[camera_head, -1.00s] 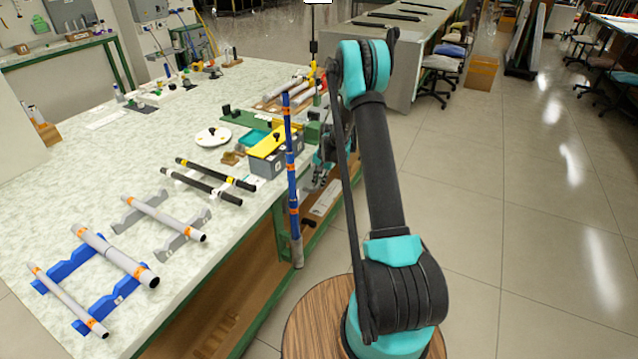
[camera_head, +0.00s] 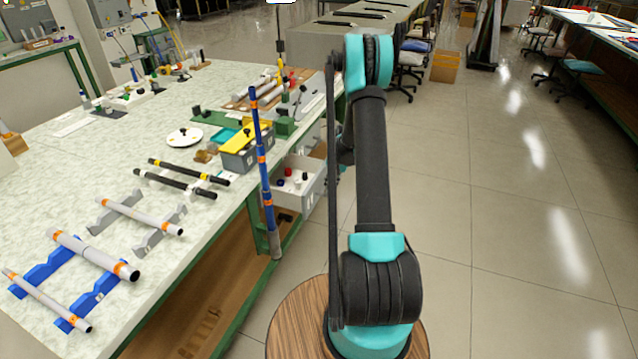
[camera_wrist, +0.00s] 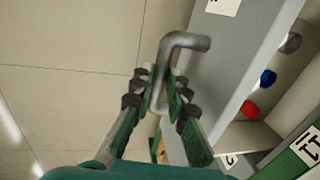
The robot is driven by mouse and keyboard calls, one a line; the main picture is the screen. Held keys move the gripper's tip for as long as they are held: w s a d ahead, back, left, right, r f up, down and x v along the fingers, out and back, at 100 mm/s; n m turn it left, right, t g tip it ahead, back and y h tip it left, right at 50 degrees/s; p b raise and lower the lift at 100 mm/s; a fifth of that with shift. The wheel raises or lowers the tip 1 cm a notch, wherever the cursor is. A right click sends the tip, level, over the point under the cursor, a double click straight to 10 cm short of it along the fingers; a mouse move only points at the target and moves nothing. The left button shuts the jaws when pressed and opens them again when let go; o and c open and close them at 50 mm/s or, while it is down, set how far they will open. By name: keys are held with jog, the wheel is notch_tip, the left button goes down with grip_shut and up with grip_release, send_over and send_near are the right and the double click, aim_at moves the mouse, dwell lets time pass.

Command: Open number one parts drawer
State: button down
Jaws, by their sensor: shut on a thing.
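A pale grey parts drawer (camera_head: 312,193) stands pulled out from under the bench's right edge in the head view, with small red, dark and pale pieces inside. In the wrist view its grey front (camera_wrist: 222,75) runs diagonally, and red and blue pieces lie behind it. A bent metal handle (camera_wrist: 190,41) projects from that front. My gripper (camera_wrist: 163,92) is shut on the handle, its fingers on either side of the bar. In the head view my gripper is hidden behind my arm. The number on the drawer front cannot be read.
The bench (camera_head: 110,200) holds rods on blue and grey stands. An upright blue-and-orange pole (camera_head: 262,165) stands at its edge, close to the open drawer. A green frame with a white label (camera_wrist: 308,148) is beside the drawer. The floor (camera_head: 500,220) to the right is clear.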

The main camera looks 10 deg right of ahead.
jog(key=shift+s+d, duration=0.65)
jog(key=shift+d, duration=0.25)
jog(key=c, duration=1.5)
grip_release()
jog(key=shift+r, duration=0.15)
jog(key=r, duration=0.3)
jog(key=s+d+r, duration=0.1)
jog(key=r, duration=0.3)
jog(key=d+r, duration=0.1)
jog(key=r, duration=0.3)
jog(key=shift+s+r, duration=0.15)
jog(key=shift+r, duration=0.1)
